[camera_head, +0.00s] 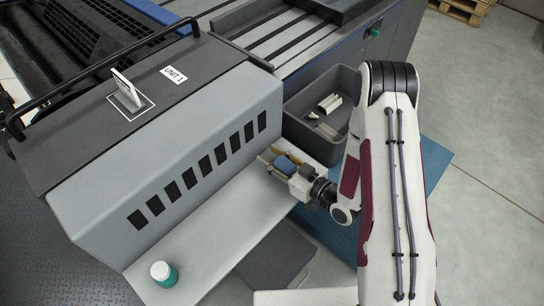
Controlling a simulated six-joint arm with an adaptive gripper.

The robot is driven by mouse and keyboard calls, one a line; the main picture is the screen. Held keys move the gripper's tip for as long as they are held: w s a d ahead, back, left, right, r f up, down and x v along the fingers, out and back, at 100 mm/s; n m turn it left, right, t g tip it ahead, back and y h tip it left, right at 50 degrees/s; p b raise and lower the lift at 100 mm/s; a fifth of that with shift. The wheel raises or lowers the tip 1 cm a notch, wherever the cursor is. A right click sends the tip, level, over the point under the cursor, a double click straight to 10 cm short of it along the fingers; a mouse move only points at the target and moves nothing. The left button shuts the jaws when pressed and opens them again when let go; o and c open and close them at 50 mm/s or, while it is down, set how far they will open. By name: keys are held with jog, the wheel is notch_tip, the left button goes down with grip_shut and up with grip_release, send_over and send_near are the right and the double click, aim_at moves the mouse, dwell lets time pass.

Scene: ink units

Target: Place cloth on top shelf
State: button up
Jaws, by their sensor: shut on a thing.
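My gripper (275,158) is at the centre right, just in front of the right end of the grey unit. A pale, flat shelf (200,236) runs along the front of the unit. The gripper is over or beside its far right end; I cannot tell whether the cloth touches it.
A grey bin (296,104) with pale metal-like pieces stands just behind the gripper. A white-capped green jar (163,274) stands at the shelf's near end. The slotted unit labelled UNIT 1 (170,145) walls the shelf's back. The shelf's middle is clear.

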aim_at(292, 170)
jog(key=shift+f, duration=0.15)
jog(key=o, duration=0.9)
jog(key=shift+r, duration=0.2)
jog(key=shift+v, duration=6)
jog(key=shift+f, duration=0.15)
